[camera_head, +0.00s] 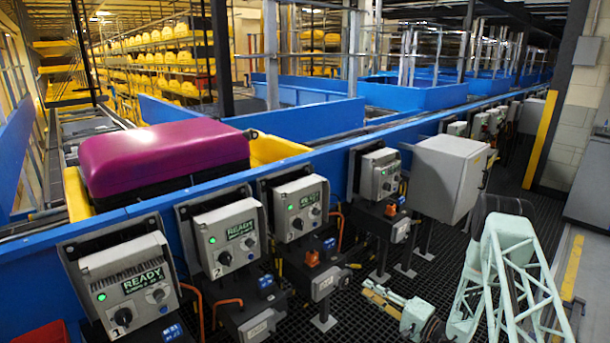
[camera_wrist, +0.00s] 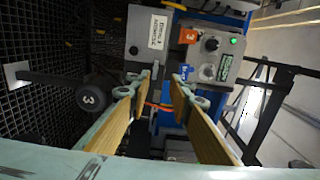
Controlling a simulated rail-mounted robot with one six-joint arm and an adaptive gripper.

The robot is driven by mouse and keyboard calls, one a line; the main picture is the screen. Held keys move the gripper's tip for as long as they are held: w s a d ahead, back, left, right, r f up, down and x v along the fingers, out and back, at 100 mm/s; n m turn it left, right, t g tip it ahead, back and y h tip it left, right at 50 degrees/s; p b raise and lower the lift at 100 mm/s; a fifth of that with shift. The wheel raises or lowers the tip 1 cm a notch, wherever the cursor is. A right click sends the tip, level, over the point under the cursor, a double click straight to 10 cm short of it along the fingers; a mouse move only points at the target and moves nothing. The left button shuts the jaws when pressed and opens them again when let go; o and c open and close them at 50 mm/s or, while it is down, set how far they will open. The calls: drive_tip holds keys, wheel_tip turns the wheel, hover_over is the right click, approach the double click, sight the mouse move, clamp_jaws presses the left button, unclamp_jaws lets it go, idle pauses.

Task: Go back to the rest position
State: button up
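My gripper (camera_head: 377,296) hangs low over the dark grated floor, at the end of my pale green arm in the lower right of the head view. In the wrist view my gripper (camera_wrist: 160,88) shows two tan finger pads standing apart with a gap between them. It is open, and nothing is held between the pads. A grey control box (camera_wrist: 206,46) with a green light lies beyond the fingers in the wrist view, apart from them.
Several numbered control boxes (camera_head: 231,236) line the blue conveyor side. A magenta suitcase (camera_head: 165,150) lies in a yellow tray (camera_head: 275,149). Empty blue trays (camera_head: 415,95) stand farther back. A larger grey box (camera_head: 440,175) juts out near my arm. Open grated floor (camera_head: 365,325) lies below.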

drive_tip(key=s+a+r+n+g+y, duration=0.25)
drive_tip(key=a+r, duration=0.35)
drive_tip(key=r, duration=0.5)
drive_tip(key=s+a+r+n+g+y, duration=0.15)
drive_tip(key=s+a+r+g, duration=0.35)
drive_tip(key=r, duration=0.6)
drive_tip(key=s+a+r+n+g+h, duration=0.1)
drive_tip(key=s+a+r+n+g, duration=0.15)
drive_tip(key=s+a+r, duration=0.4)
drive_tip(key=s+a+r+n+g+h, duration=0.1)
drive_tip(key=s+a+r+g, duration=0.2)
drive_tip(key=s+r, duration=0.55)
drive_tip(key=s+r+n+g+h, duration=0.1)
drive_tip(key=s+r+h, duration=0.3)
drive_tip(key=s, duration=0.5)
drive_tip(key=s+r+n+g+h, duration=0.1)
drive_tip(key=s+r+h, duration=0.1)
drive_tip(key=s+r, duration=0.55)
drive_tip(key=s+d+r+t+h, duration=0.2)
drive_tip(key=s+d+h, duration=0.2)
drive_tip(key=s, duration=0.7)
drive_tip(key=s+d+r+t+h, duration=0.3)
drive_tip(key=s+d, duration=0.6)
drive_tip(key=s, duration=0.2)
drive_tip(key=shift+h, duration=0.4)
drive_tip(key=shift+d, duration=0.1)
